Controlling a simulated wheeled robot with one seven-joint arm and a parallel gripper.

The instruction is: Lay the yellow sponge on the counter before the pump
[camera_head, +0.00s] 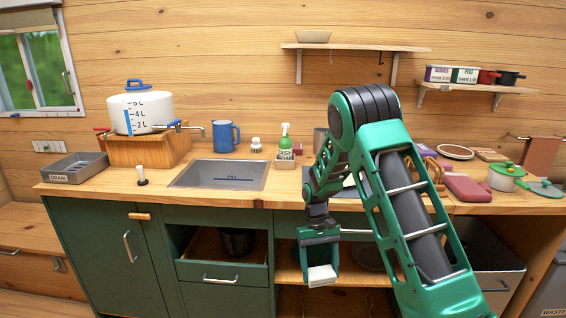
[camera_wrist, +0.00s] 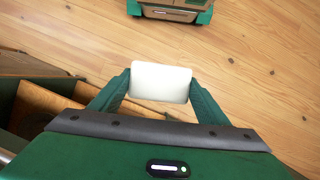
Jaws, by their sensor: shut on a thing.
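My gripper (camera_head: 321,262) is below counter height, in front of the green cabinets, and points down. It is shut on a pale, off-white block (camera_head: 322,275) with rounded corners. In the wrist view the block (camera_wrist: 160,82) spans between the two green fingers, with the floor beneath it. It looks whitish rather than yellow, and I see no other sponge.
The sink (camera_head: 220,174) lies left of the pump, with a blue mug (camera_head: 225,136) and a small brush (camera_head: 256,145) behind it. A white stopper-like thing (camera_head: 141,176) stands left of the sink. An open drawer (camera_head: 222,266) is below. My arm hides part of the right counter.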

